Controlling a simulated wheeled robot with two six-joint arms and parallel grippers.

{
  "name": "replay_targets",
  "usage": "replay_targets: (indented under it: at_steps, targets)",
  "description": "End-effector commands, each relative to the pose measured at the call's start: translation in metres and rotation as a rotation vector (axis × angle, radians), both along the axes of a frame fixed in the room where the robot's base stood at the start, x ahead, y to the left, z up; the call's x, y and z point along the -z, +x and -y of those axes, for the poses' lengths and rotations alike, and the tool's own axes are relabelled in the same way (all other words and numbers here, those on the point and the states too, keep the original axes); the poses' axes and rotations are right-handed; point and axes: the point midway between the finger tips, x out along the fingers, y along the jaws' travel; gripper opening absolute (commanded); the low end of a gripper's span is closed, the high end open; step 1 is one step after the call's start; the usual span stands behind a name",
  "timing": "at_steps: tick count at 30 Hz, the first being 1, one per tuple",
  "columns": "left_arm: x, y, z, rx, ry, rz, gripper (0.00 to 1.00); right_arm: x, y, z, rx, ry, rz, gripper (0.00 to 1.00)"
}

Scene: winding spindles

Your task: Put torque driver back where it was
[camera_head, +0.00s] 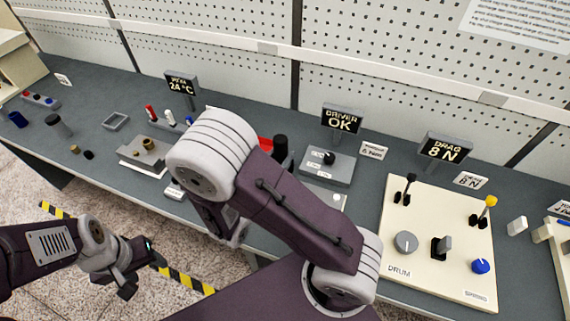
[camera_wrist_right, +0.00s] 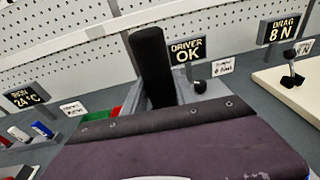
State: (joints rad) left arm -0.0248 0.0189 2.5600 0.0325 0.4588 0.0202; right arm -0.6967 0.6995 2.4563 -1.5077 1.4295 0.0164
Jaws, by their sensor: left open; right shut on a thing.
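The torque driver's black handle (camera_head: 280,148) stands roughly upright in the head view, left of the grey driver station (camera_head: 338,168) and beside a red bin. It also shows large in the right wrist view (camera_wrist_right: 152,60). My right gripper (camera_wrist_right: 163,100) is shut on the driver low on its handle, with grey parts on either side; its fingertips are mostly hidden behind my purple wrist. In the head view my own arm covers that gripper and the driver's lower end. The "DRIVER OK" display (camera_head: 342,121) stands behind the station. My left gripper (camera_head: 135,276) is open and empty, off the table's front edge.
Red bin (camera_head: 265,144) and green bin (camera_wrist_right: 95,116) are close left of the driver. The cream drag panel (camera_head: 437,240) with levers and knobs is to the right. A "24 °C" display (camera_head: 181,85) and small parts occupy the left table. The pegboard (camera_head: 400,60) bounds the back.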

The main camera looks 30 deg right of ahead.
Motion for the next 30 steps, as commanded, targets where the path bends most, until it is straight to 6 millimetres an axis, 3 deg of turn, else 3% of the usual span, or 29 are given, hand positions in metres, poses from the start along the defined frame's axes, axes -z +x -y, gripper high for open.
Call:
replay_targets:
  at_steps: [6, 12, 20, 27, 30]
  targets:
    - [-0.003, 0.0, 0.0, 0.0, 0.0, 0.0, 0.55, 0.035, 0.046, 0.036, 0.011, -0.001, -0.003, 0.0]
    - [-0.005, 0.0, 0.0, 0.0, 0.0, 0.0, 0.55, 0.055, 0.075, 0.054, 0.006, 0.002, -0.001, 0.0]
    - [-0.005, 0.0, 0.0, 0.0, 0.0, 0.0, 0.55, 0.063, 0.086, 0.06, 0.003, 0.001, -0.001, 0.0]
    - [-0.008, 0.0, 0.0, 0.0, 0.0, 0.0, 0.55, 0.098, 0.085, 0.06, 0.003, 0.0, -0.003, 0.0]
    - [-0.008, 0.0, 0.0, 0.0, 0.0, 0.0, 0.55, 0.102, 0.085, 0.06, 0.003, 0.001, -0.001, 0.0]
